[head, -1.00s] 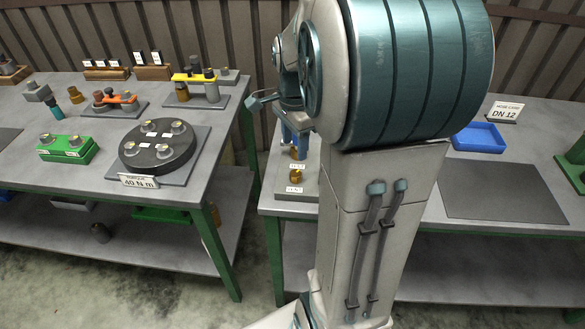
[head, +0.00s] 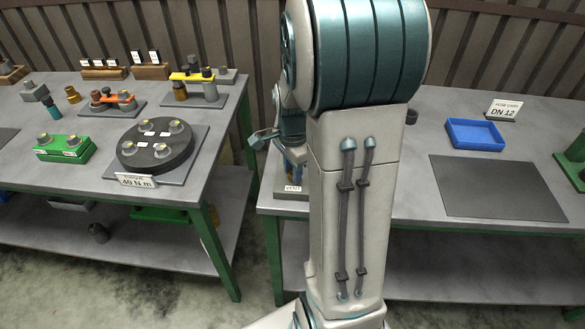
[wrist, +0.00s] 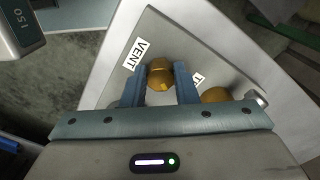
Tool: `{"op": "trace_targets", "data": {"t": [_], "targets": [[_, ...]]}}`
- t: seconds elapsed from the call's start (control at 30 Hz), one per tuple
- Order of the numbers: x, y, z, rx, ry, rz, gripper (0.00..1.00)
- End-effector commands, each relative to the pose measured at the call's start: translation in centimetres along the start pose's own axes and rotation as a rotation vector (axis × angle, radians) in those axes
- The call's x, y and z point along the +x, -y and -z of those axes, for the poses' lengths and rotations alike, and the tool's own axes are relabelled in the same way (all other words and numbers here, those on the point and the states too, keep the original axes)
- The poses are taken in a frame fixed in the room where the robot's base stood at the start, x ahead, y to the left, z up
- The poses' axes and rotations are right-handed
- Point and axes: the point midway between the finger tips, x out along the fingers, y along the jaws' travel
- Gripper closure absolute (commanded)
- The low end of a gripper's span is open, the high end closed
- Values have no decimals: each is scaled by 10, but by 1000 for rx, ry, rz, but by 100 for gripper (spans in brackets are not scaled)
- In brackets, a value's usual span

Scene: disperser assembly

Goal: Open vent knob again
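The brass vent knob (wrist: 160,76) stands on a grey plate (wrist: 205,58) next to the VENT label (wrist: 135,54) in the wrist view. My gripper (wrist: 160,72) has its two blue fingers on either side of this knob, with no clear gap at the fingertips, so it looks shut on it. A second brass knob (wrist: 215,95) sits to the right, partly behind the right finger, with a partly hidden label. In the head view my arm covers the knobs; only the front label of the plate (head: 293,189) shows.
A hex-shaped metal fitting (wrist: 256,97) is close to the second knob. In the head view, a blue tray (head: 475,135) and a dark mat (head: 497,187) lie right of my arm. The left table holds a round dark flange (head: 155,148) and a green block (head: 65,148).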

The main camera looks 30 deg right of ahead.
Motion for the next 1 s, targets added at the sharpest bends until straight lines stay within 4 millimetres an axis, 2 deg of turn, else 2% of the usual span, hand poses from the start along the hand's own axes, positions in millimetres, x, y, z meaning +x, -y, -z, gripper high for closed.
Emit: {"op": "trace_targets", "data": {"t": [0.03,0.07,0.47,0.67,1.0], "targets": [[0,0,0,0,0,0,90],[0,0,0,0,0,0,96],[0,0,0,-55,0,0,96],[0,-1,0,-176,-1,1,96],[0,-2,1,-488,0,0,96]]}}
